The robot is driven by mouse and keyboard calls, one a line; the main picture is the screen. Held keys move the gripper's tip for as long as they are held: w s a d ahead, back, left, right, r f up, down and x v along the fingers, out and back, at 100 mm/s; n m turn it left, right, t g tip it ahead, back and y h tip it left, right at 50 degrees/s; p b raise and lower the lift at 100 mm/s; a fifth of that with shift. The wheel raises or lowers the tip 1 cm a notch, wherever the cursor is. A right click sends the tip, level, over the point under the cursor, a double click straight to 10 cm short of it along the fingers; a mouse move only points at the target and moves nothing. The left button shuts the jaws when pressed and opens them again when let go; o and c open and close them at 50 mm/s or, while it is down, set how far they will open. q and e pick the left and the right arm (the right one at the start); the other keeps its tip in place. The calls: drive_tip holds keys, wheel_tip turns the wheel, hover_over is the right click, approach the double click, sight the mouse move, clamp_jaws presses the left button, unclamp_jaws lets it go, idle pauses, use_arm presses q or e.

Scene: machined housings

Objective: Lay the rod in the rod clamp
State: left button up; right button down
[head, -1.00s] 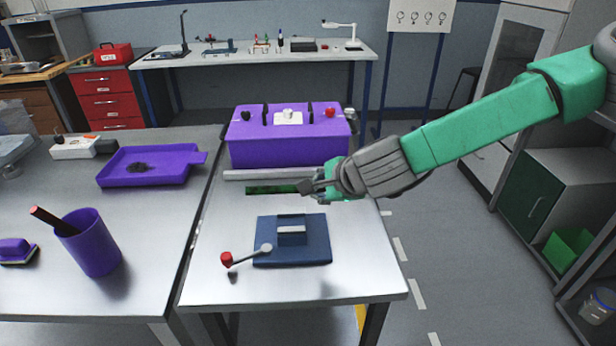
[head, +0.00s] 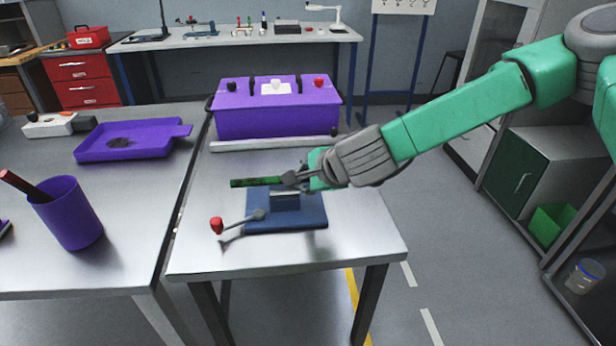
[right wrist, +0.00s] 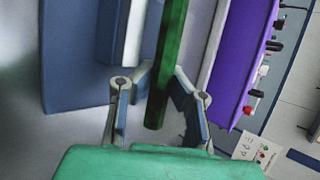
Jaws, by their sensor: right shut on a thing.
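The dark green rod (head: 256,182) is held near its right end by my right gripper (head: 292,179), which is shut on it. In the right wrist view the rod (right wrist: 168,60) passes between the fingers (right wrist: 158,90). The rod lies roughly level in the head view, at the back edge of the rod clamp. The rod clamp is a blue base (head: 300,218) with a raised block (head: 285,200) and a lever with a red knob (head: 217,225). The rod appears above and behind the block; the exact gap cannot be told. The left gripper is not in view.
A purple box (head: 277,108) with knobs stands behind the clamp, with a grey bar (head: 265,145) along its front. A left table holds a purple tray (head: 125,140) and a purple cup (head: 68,215). The table's front strip (head: 280,255) is clear.

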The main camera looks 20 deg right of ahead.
drive_tip(key=shift+s+d+f, duration=0.1)
drive_tip(key=shift+s+f, duration=0.1)
drive_tip(key=shift+f, duration=0.3)
drive_tip(key=shift+d+f, duration=0.3)
drive_tip(key=shift+d, duration=0.3)
drive_tip(key=shift+d+f, duration=0.1)
drive_tip(key=shift+d, duration=0.1)
drive_tip(key=shift+w+d, duration=0.1)
drive_tip(key=shift+w, duration=0.15)
drive_tip(key=shift+s+a, duration=0.15)
drive_tip(key=shift+a, duration=0.45)
drive_tip(key=shift+d+b, duration=0.15)
drive_tip(key=shift+b, duration=0.15)
